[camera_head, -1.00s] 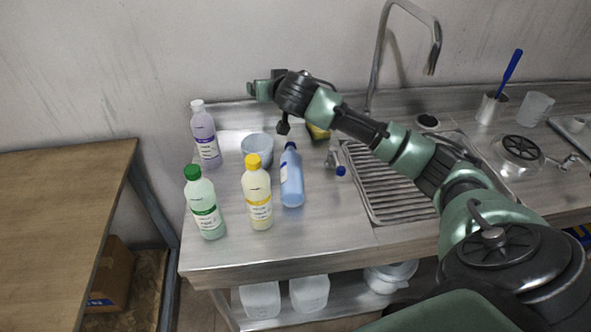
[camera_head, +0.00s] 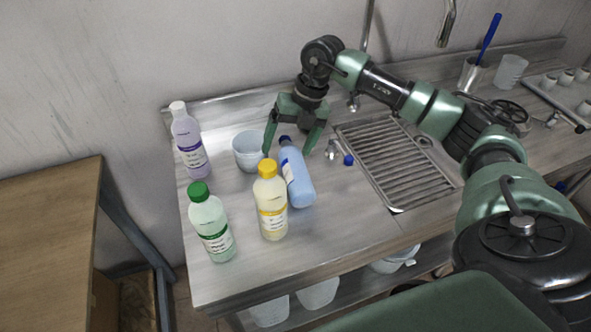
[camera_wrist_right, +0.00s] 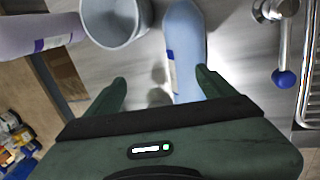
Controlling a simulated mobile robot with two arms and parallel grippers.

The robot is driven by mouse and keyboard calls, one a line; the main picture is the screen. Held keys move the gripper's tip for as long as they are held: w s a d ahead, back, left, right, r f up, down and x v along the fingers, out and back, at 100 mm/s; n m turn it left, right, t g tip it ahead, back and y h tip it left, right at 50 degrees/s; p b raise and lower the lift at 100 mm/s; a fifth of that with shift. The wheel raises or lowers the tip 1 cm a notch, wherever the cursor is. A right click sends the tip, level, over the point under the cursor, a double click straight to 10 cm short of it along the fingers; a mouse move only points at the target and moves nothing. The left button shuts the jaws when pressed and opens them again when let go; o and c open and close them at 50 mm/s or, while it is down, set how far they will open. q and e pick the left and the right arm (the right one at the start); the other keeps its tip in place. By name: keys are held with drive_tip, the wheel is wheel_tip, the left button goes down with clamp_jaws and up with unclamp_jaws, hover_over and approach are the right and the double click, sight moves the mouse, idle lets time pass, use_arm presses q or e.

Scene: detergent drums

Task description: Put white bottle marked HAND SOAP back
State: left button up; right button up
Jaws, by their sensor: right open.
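No white bottle with a readable HAND SOAP label shows; the labels are too small to read. A pale purple bottle with a white cap (camera_head: 188,140) stands at the table's back left. A green-capped bottle (camera_head: 211,225) and a yellow-capped bottle (camera_head: 271,205) stand nearer the front. A blue bottle (camera_head: 299,185) appears to lie with its cap toward the wall; it also shows in the wrist view (camera_wrist_right: 184,40). My right gripper (camera_head: 287,150) points down, open, with its fingers spread around the blue bottle's cap end. My left gripper is out of view.
A whitish tub (camera_head: 247,152) sits close left of my right gripper. A blue-knobbed tap (camera_head: 347,159) and a ribbed drainer (camera_head: 385,160) are to the right. The steel table's front (camera_head: 330,245) is clear.

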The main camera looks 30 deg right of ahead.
sight(297, 164)
drive_tip(key=d, duration=0.1)
drive_tip(key=d+h, duration=0.1)
drive_tip(key=s+d+f, duration=0.1)
drive_tip(key=shift+s+g+h, duration=0.1)
drive_tip(key=shift+g+h, duration=0.2)
drive_tip(key=shift+g, duration=0.1)
drive_tip(key=shift+s+f, duration=0.1)
drive_tip(key=shift+f, duration=0.3)
drive_tip(key=shift+a+f+p, duration=0.15)
drive_tip(key=shift+f+p, duration=0.35)
drive_tip(key=shift+f, duration=0.3)
drive_tip(key=f+p, duration=0.1)
drive_tip(key=f, duration=0.1)
drive_tip(key=a+f, duration=0.1)
drive_tip(key=f, duration=0.1)
drive_tip(key=shift+a+f+p, duration=0.1)
drive_tip(key=shift+f+p, duration=0.15)
drive_tip(key=shift+p, duration=0.15)
drive_tip(key=shift+f, duration=0.2)
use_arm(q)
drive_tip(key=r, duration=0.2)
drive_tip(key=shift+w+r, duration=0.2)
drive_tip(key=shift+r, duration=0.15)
use_arm(e)
drive_tip(key=shift+r, duration=0.1)
clamp_jaws()
